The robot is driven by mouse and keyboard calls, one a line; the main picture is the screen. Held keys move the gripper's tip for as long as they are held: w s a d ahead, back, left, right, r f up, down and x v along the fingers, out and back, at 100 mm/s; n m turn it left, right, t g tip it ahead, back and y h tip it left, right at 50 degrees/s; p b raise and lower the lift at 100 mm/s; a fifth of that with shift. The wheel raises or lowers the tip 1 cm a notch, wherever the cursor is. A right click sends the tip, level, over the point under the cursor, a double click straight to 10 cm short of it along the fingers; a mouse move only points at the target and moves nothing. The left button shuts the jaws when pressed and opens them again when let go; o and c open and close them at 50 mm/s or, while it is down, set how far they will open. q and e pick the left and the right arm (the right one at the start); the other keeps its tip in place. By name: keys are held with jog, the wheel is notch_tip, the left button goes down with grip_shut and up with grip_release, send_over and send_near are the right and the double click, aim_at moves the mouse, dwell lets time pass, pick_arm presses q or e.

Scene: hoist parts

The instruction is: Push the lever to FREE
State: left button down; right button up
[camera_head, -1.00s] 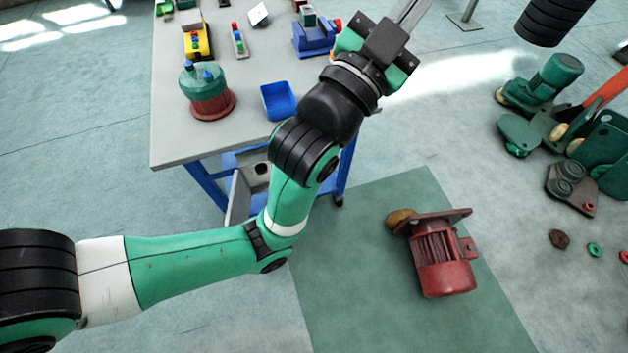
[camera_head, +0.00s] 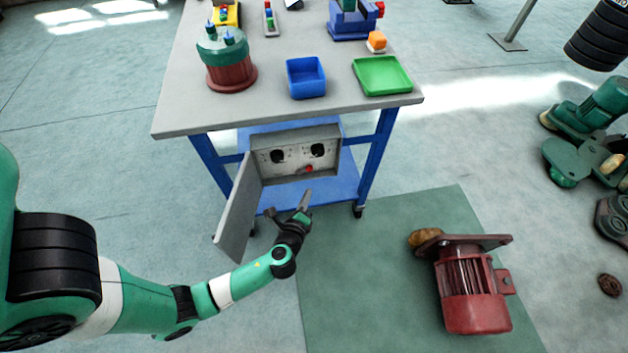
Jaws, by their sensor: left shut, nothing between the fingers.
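A grey control box (camera_head: 295,153) with its door (camera_head: 239,212) swung open to the left sits under the table top. Its pale panel has two dark round knobs or sockets and a small red lever (camera_head: 309,168) at the lower right. Any FREE marking is too small to read. My left gripper (camera_head: 306,196) is shut and empty, just below and in front of the box, pointing up toward the red lever with a small gap.
The table (camera_head: 180,100) carries a blue bin (camera_head: 306,78), a green tray (camera_head: 383,75), a green-and-red round part (camera_head: 226,60) and a blue vise. A red motor (camera_head: 472,295) lies on the green mat (camera_head: 370,290). Green hoist parts lie at the right.

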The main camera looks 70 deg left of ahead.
dwell(0.3)
pick_arm(q)
jog(key=b+x, duration=0.4)
jog(key=x, duration=0.5)
jog(key=shift+f, duration=0.1)
jog(key=shift+w+a, duration=0.35)
